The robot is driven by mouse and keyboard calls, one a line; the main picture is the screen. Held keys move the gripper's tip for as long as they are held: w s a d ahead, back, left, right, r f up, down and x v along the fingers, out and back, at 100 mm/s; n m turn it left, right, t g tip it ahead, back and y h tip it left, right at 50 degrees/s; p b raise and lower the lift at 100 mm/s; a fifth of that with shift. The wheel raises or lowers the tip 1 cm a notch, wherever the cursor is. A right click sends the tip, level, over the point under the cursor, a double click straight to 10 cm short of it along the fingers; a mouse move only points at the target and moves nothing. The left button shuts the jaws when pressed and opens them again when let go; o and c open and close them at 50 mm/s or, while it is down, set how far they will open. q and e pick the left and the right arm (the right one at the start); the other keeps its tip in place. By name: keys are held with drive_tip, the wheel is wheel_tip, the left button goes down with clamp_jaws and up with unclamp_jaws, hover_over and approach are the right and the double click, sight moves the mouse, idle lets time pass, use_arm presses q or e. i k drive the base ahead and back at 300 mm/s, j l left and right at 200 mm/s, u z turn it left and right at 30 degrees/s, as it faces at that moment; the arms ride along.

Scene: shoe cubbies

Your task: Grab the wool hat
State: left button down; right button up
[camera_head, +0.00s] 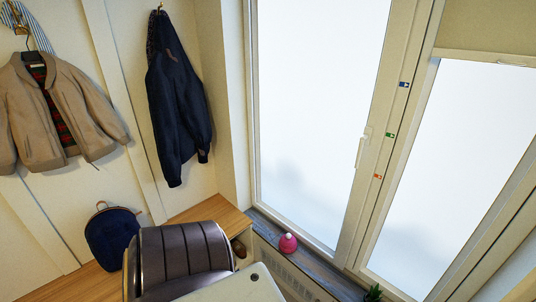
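A small round pink thing (288,243), which looks like the wool hat, sits on the dark window sill at the lower middle of the head view. It is too small for me to make out any knit. Nothing touches it from above. Neither of my grippers shows in this view.
A dark ribbed chair back (180,255) stands at the bottom, left of the sill (315,267). A tan jacket (90,110) and a navy jacket (180,110) hang on the wall.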

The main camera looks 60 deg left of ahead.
sight(287, 242)
drive_tip(key=u, duration=1.8)
